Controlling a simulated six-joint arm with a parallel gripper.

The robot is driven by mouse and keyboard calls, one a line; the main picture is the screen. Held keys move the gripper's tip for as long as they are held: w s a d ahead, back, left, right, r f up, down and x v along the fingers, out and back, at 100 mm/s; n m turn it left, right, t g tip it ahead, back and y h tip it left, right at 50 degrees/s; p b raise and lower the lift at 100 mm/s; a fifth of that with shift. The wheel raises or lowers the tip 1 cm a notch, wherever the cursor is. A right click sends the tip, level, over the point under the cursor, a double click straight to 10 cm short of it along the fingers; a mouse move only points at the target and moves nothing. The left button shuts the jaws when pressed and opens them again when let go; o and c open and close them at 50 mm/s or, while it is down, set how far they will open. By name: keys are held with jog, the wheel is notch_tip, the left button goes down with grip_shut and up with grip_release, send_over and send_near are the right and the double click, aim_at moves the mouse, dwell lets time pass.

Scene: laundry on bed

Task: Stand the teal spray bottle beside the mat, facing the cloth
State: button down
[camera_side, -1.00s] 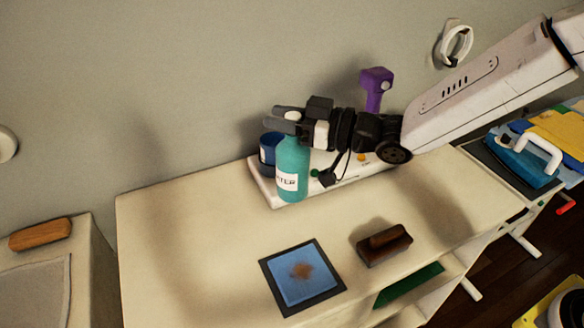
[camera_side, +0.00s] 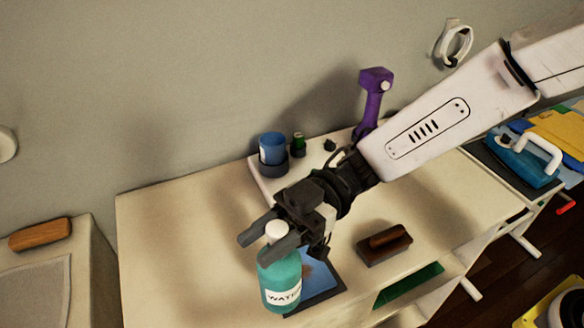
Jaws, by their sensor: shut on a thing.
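The teal spray bottle (camera_side: 279,279) has a white top and a label reading "WATE", the rest hidden. My gripper (camera_side: 268,237) is shut on it near its top and holds it about upright. In this view the bottle covers the left part of the dark mat (camera_side: 328,293). I cannot tell whether its base touches the table. The blue cloth (camera_side: 318,278) lies on the mat, partly hidden behind the bottle and my gripper. Its brown stain is mostly hidden.
A brown brush (camera_side: 384,246) lies right of the mat. A white tray (camera_side: 262,182) at the back holds a blue jar (camera_side: 272,149), a small green bottle (camera_side: 298,142) and a purple spray bottle (camera_side: 374,98). The left part of the table (camera_side: 175,245) is clear.

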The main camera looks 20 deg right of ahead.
jog(key=shift+s+f+n+g, duration=0.2)
jog(key=shift+s+n+g, duration=0.3)
jog(key=shift+s+g, duration=0.15)
jog(key=w+a+f, duration=0.9)
jog(key=shift+w+a+f, duration=0.15)
jog(key=shift+w+a, duration=0.05)
jog(key=shift+a, duration=0.15)
